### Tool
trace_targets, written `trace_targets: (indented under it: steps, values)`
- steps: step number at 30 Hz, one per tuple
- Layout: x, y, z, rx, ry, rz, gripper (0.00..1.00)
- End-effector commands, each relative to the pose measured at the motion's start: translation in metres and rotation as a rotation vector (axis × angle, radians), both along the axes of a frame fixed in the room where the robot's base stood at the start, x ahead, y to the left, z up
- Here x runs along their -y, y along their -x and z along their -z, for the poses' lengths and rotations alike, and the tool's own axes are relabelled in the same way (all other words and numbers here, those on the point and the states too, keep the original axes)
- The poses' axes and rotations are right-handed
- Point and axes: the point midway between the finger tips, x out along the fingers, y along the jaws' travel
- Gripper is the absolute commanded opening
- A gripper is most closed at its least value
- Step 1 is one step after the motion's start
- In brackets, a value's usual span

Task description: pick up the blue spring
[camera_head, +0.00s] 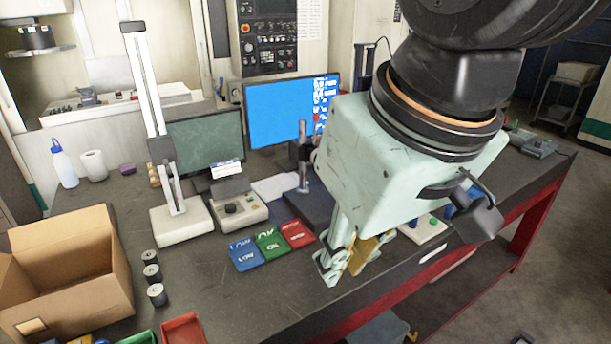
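My gripper (345,266) hangs from the pale green wrist housing over the right part of the dark workbench (240,300), pointing down. Its fingers have gold-coloured pads and overlap in this view, so their opening is unclear. No object shows clearly in it. I cannot pick out a blue spring for certain. A small blue thing (449,211) shows partly behind the wrist, near a white board (426,231) with coloured parts; its shape is unclear.
Blue (245,254), green (271,243) and red (297,234) trays lie left of my gripper. A height gauge (182,222), a control box (239,210), several dark cylinders (157,294) and an open cardboard box (75,262) stand further left. Monitors stand behind. The front middle is clear.

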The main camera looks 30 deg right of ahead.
Motion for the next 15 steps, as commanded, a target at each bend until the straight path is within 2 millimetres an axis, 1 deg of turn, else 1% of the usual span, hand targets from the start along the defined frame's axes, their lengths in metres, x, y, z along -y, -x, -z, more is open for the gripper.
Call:
trace_targets:
  steps: [2,11,15]
  values:
    - [0.0,-0.0001,0.0,0.0,0.0,0.0,0.22]
    - [0.0,-0.0007,-0.0005,0.0,0.0,0.0,0.22]
    - [0.0,-0.0045,-0.0016,-0.001,-0.004,0.004,0.22]
